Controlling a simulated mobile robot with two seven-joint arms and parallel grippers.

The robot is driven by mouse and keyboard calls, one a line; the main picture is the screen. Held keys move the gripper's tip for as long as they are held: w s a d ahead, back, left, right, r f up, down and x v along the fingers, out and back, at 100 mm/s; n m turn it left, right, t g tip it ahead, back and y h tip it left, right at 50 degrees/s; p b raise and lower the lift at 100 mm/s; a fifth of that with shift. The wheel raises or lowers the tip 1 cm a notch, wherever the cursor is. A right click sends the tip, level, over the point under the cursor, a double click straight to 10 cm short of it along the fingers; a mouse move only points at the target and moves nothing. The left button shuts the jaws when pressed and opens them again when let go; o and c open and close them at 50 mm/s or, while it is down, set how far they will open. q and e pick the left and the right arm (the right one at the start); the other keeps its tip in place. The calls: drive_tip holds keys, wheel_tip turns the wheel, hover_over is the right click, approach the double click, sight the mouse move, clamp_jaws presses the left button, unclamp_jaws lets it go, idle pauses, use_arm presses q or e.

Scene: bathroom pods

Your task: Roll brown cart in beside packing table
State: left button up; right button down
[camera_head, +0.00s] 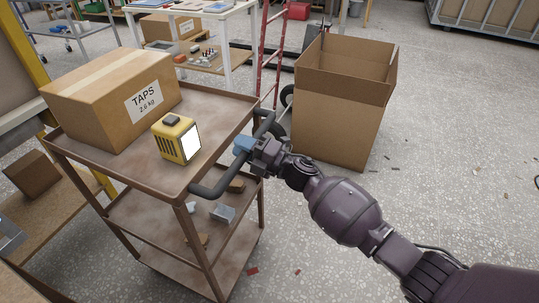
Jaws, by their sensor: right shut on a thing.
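The brown cart (212,103) stands at left of centre in the head view, with three shelf levels and a dark push handle (212,187) on its right side. A cardboard box marked TAPS (90,108) and a yellow device with a white face (172,140) sit on its top shelf. My right gripper (244,146) is shut on the handle near its middle; its fingertips look blue. A white-topped table (215,8) stands behind the cart, and a bench (55,200) is at left. I cannot tell which is the packing table. My left gripper is out of view.
A large open cardboard box (335,125) stands on the floor right of the cart, near a red hand truck (270,45). A yellow post (25,50) rises at left, close to the cart. Speckled floor (455,150) at right is mostly clear, with small scraps.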

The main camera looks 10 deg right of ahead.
sight(227, 144)
drive_tip(key=w+a, duration=0.1)
drive_tip(key=a, duration=0.1)
drive_tip(key=w+a+b, duration=0.1)
drive_tip(key=shift+w+a+f, duration=0.15)
drive_tip(key=shift+a, duration=0.25)
drive_tip(key=shift+w+a, duration=0.4)
drive_tip(key=shift+a, duration=0.25)
drive_tip(key=shift+r, duration=0.2)
drive_tip(key=c, duration=0.9)
unclamp_jaws()
drive_tip(key=p+v, duration=0.1)
drive_tip(key=v, duration=0.9)
drive_tip(key=shift+s+d+f, duration=0.1)
drive_tip(key=shift+s+d, duration=0.15)
drive_tip(key=shift+d, duration=0.05)
